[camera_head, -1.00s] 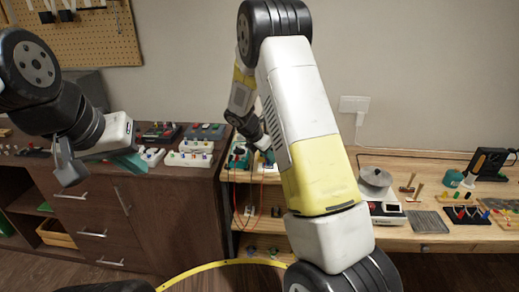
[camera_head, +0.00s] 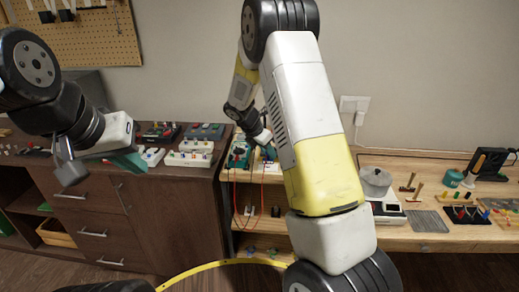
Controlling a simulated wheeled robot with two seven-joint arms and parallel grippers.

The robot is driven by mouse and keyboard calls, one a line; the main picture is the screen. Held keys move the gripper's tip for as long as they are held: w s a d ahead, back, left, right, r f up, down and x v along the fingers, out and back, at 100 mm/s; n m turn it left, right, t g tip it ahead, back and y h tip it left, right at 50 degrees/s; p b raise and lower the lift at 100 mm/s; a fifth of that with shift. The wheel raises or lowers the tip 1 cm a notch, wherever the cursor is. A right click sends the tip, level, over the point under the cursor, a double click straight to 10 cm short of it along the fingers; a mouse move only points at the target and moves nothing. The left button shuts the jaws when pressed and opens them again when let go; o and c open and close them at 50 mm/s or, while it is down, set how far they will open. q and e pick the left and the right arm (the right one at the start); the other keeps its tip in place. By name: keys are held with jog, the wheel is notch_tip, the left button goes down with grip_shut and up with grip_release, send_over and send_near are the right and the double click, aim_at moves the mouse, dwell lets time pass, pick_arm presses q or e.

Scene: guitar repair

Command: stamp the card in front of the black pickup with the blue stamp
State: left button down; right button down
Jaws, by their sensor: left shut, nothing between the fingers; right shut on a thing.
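My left gripper (camera_head: 72,172) is at the left, shut and empty, in front of the dark cabinet. My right gripper (camera_head: 263,137) is small and far off, low over the left end of the wooden bench. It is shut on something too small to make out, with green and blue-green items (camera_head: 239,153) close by. I cannot pick out the blue stamp, the card or the black pickup for certain. Dark blocks with coloured tops (camera_head: 160,132) and white blocks with coloured pegs (camera_head: 188,159) stand on the cabinet top.
The wooden bench (camera_head: 430,238) holds a metal pot (camera_head: 375,182), a black rack with coloured pieces (camera_head: 467,215) and a grey ridged plate (camera_head: 427,221). Red wires (camera_head: 262,195) hang from its left end. My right upper arm hides the middle of the bench.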

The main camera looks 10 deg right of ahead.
jog(key=shift+r, duration=2.45)
jog(key=shift+f, duration=0.1)
